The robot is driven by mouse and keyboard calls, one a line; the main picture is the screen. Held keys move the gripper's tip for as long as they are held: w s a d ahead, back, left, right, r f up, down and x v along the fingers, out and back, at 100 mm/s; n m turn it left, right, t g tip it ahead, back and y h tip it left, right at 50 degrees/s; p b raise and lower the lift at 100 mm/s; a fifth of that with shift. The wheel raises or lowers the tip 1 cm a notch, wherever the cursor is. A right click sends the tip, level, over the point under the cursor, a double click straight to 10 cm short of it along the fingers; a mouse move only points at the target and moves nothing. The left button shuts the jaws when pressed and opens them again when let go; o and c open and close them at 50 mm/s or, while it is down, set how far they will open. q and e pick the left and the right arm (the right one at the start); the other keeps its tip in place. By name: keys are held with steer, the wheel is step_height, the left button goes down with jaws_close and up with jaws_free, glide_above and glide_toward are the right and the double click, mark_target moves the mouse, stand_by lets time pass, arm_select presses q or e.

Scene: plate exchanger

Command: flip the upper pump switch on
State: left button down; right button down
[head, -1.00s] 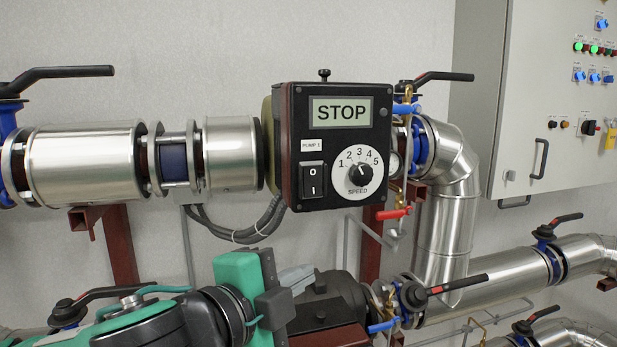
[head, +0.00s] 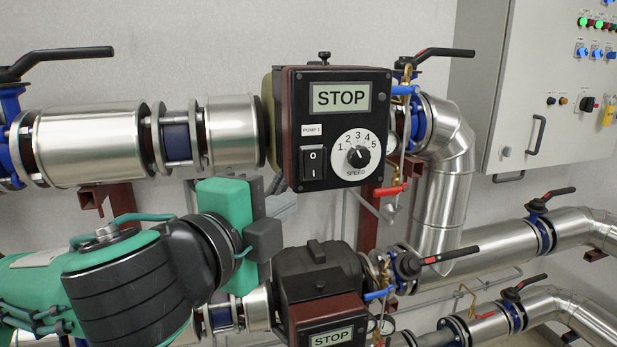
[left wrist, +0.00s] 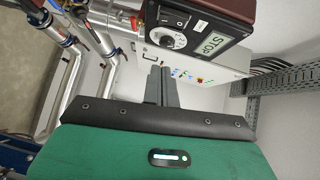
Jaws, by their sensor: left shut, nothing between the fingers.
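The upper pump box (head: 345,100) is dark, labelled PUMP, and its display (head: 341,97) reads STOP. Its black rocker switch (head: 312,163), marked O above and I below, sits at the lower left of the face. The speed dial (head: 357,156) is to its right. My left gripper (head: 284,203) is shut and empty, below and left of the switch and apart from it. My right gripper is not in view.
A lower pump (head: 322,280) also shows STOP. A valve with a red handle (head: 390,189) hangs right of the upper box. Steel pipes (head: 90,145) run left and right. A control cabinet (head: 540,90) is on the right wall.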

arm_select(q)
steer(key=p, duration=0.5)
glide_toward(321, 175)
steer(key=d, duration=0.3)
steer(key=w+p, duration=0.2)
steer(key=w, duration=0.2)
steer(key=shift+w, duration=0.1)
steer(key=shift+w+a, duration=0.25)
steer(key=shift+w, duration=0.1)
steer(key=shift+w+f, duration=0.15)
steer(key=shift+d, duration=0.15)
